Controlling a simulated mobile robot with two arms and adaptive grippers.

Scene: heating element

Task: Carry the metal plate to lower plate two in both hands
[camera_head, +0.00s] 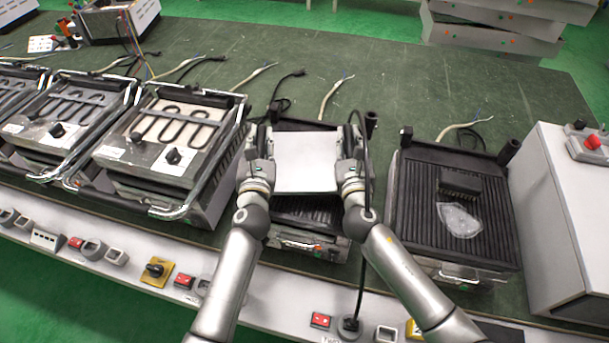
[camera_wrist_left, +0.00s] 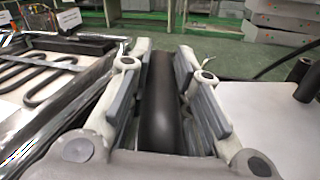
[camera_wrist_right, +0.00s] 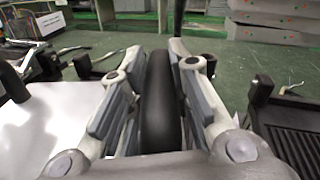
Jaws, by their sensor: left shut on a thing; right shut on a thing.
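The metal plate (camera_head: 305,162) is a flat, pale sheet with a dark upright handle at each side. It is level between my two grippers, over a black ribbed lower plate (camera_head: 310,213) in the middle of the bench. My left gripper (camera_head: 262,137) is shut on the left dark handle (camera_wrist_left: 162,105). My right gripper (camera_head: 349,137) is shut on the right dark handle (camera_wrist_right: 159,105). The plate's pale surface also shows in the left wrist view (camera_wrist_left: 270,125) and the right wrist view (camera_wrist_right: 45,130). Whether the plate touches the ribbed plate below cannot be told.
Another ribbed lower plate (camera_head: 415,200) stands at the right, with a dark block (camera_head: 460,184) and a clear bag (camera_head: 458,220) on it. Units with heating coils (camera_head: 170,140) stand at the left. A white box (camera_head: 565,215) is at far right. Loose cables lie behind.

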